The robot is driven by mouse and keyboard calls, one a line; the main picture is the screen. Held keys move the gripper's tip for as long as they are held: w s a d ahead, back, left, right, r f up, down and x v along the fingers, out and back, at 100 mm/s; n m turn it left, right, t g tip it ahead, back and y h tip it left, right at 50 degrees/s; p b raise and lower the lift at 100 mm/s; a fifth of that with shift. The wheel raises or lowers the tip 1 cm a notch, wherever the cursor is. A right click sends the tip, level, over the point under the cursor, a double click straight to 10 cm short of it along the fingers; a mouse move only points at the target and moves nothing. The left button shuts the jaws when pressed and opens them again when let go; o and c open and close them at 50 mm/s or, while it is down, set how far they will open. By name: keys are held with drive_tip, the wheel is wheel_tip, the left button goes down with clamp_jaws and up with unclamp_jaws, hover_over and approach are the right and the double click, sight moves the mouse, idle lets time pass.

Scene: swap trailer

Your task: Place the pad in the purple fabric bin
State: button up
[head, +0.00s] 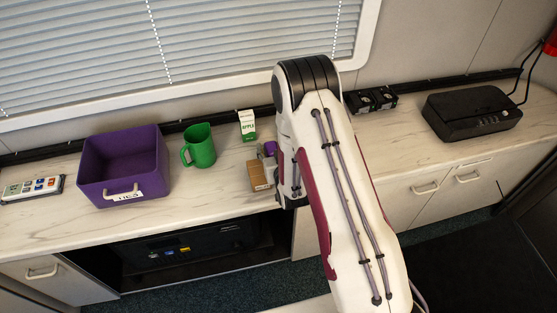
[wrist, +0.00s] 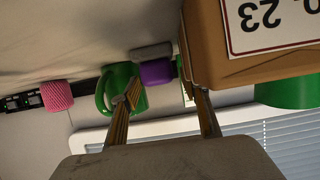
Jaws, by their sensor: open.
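The purple fabric bin (head: 125,165) stands open on the counter at the left in the head view, with a pale handle and label on its front. A small grey rounded block (wrist: 152,51), perhaps the pad, lies on the counter in the wrist view, beside a purple object (wrist: 156,73). My gripper (wrist: 163,90) is open, with its fingers apart and nothing visibly held. The grey block is beyond the fingertips, apart from them. In the head view my arm hides the gripper and much of this area.
A brown box (wrist: 255,45) stands close to the right finger. A green mug (wrist: 122,92) is behind the left finger, with a pink ribbed object (wrist: 57,95) farther left. Another green mug (head: 199,147) and a carton (head: 247,125) stand between bin and arm.

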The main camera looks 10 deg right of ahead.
drive_tip(key=shift+v, duration=5.75)
drive_tip(key=s+r+g, duration=0.2)
drive_tip(key=r, duration=0.8)
drive_tip(key=s+r+g, duration=0.2)
drive_tip(key=s+r, duration=0.1)
drive_tip(key=r, duration=0.6)
drive_tip(key=s+r+g, duration=0.1)
drive_tip(key=s+r, duration=0.2)
drive_tip(key=s, duration=0.5)
drive_tip(key=s+d+r+g, duration=0.1)
drive_tip(key=s+r, duration=0.3)
drive_tip(key=s, duration=0.4)
drive_tip(key=s+r+g, duration=0.1)
drive_tip(key=s+r, duration=0.2)
drive_tip(key=s, duration=0.5)
drive_tip(key=shift+s+d+r+g, duration=0.25)
drive_tip(key=shift+r+g, duration=0.15)
drive_tip(key=shift+o, duration=0.4)
drive_tip(key=shift+o, duration=0.9)
